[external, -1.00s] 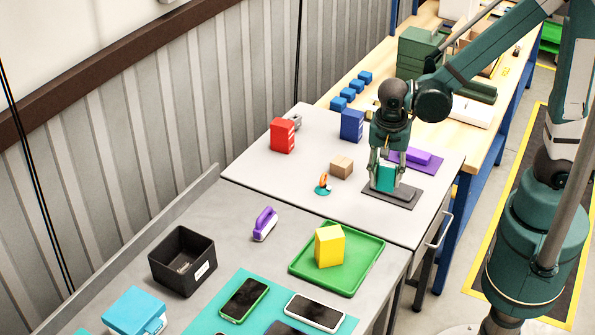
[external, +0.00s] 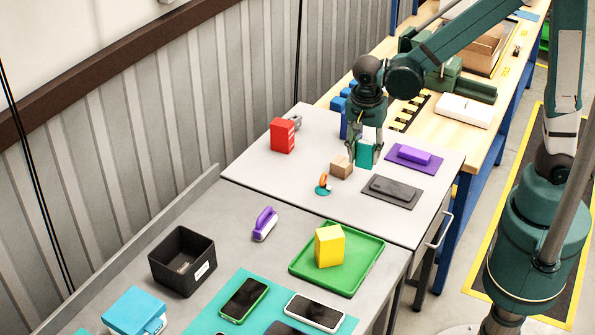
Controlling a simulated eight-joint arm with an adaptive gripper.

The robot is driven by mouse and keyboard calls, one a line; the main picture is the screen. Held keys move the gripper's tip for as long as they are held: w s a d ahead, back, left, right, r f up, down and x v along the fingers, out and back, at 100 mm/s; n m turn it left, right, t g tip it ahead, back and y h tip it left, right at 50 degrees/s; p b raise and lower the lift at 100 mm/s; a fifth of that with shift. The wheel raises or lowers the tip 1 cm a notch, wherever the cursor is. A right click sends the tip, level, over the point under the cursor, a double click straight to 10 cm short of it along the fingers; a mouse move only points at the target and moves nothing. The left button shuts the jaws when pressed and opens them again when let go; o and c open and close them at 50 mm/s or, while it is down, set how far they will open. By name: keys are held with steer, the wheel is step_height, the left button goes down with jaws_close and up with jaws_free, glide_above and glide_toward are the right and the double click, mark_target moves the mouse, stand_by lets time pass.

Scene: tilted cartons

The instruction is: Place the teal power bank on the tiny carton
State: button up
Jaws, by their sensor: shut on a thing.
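The teal power bank (external: 364,155) is upright between the fingers of my gripper (external: 365,158), which is shut on it. The fingers and the hand hide part of it. The tiny carton (external: 341,169) is a small light-brown box on the grey table, just left of and slightly below the power bank in the picture. The power bank looks close beside the carton; I cannot tell its exact height above the table or whether they touch.
A dark grey slab lies on a dark mat (external: 378,197) to the right, and a purple block (external: 414,155) on a purple mat. A red box (external: 283,135) stands at the left. A blue box (external: 344,124) is partly hidden behind my gripper. An orange-and-teal item (external: 323,184) sits before the carton.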

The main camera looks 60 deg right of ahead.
step_height(320, 180, up, 3)
steer(key=m+p, duration=0.1)
steer(key=p, duration=0.1)
glide_above(343, 160)
steer(key=shift+w+a+f, duration=0.1)
steer(key=shift+a+f, duration=0.05)
steer(key=shift+a, duration=0.15)
steer(key=shift+f, duration=2.9)
steer(key=shift+f, duration=0.1)
steer(key=shift+f, duration=2)
steer(key=shift+f, duration=0.2)
steer(key=o, duration=1)
steer(key=shift+c, duration=0.2)
steer(key=shift+r, duration=0.25)
